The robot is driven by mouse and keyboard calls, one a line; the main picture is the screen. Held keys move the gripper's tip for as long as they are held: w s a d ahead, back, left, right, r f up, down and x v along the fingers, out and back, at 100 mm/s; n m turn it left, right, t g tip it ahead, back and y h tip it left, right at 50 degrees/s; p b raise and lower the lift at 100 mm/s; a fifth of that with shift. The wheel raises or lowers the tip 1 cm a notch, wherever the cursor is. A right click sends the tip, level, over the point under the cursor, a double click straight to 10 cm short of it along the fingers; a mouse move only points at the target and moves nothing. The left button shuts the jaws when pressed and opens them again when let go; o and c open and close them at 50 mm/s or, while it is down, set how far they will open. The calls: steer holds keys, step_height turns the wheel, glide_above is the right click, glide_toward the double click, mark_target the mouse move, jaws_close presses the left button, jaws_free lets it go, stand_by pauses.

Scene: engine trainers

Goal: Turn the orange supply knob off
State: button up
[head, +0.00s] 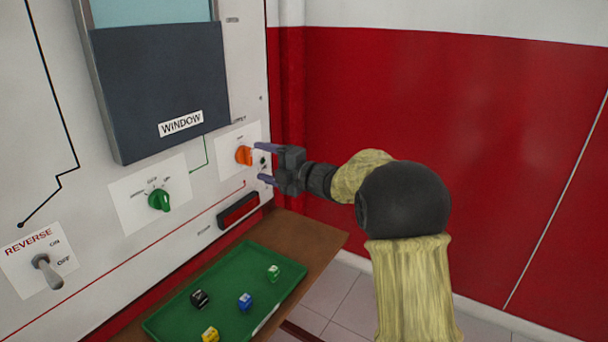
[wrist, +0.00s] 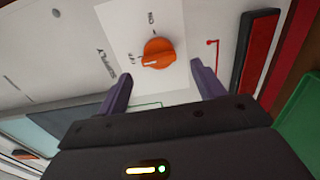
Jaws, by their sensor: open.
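The orange supply knob (head: 243,155) sits on a white plate on the upright panel in the head view. In the wrist view the orange knob (wrist: 158,53) shows a white pointer mark on its left side, beside one of two small printed labels. My gripper (head: 262,164) is in front of the knob plate in the head view. In the wrist view my gripper (wrist: 160,82) has its two fingers spread wide and empty, with the knob beyond and between the tips. I see no contact with the knob.
A green knob (head: 159,200), a REVERSE switch (head: 47,272) and a dark WINDOW panel (head: 160,85) are on the same board. A dark red display (head: 238,211) is below the orange knob. A green tray (head: 175,322) with small blocks lies on a brown shelf (head: 318,238).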

steer(key=v, duration=1.2)
steer(key=shift+s+d+p, duration=0.3)
